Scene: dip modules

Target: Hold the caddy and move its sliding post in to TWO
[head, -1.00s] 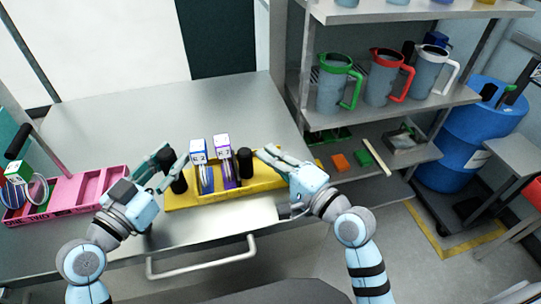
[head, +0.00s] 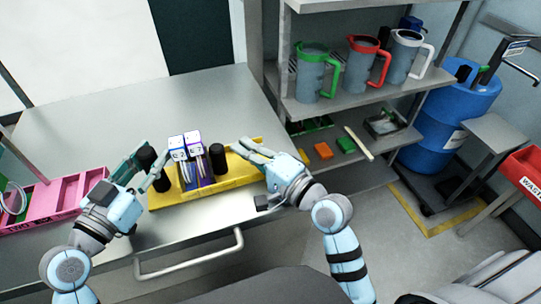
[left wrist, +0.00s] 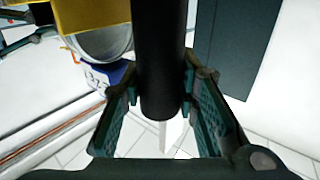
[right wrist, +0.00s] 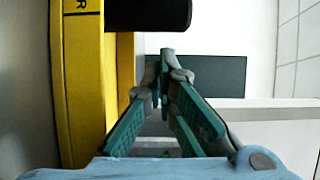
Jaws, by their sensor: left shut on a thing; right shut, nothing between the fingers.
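The yellow caddy (head: 235,182) lies on the steel table, its long side across the view. A black upright post (head: 161,181) stands at its left end and another black post (head: 218,160) nearer its right. A blue module (head: 177,142) and a purple module (head: 194,138) with white tops stand close together between them. My left gripper (head: 153,168) is shut on the left post, which shows between its fingers in the left wrist view (left wrist: 160,65). My right gripper (head: 242,146) is shut and empty, right of the right post and apart from it. Scale markings are not readable.
A pink tray (head: 55,200) lies on the table at left. The table behind the caddy is clear. A shelf (head: 345,105) with several jugs stands at right, with a blue drum (head: 450,120) beyond. A table handle (head: 190,262) is at the front.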

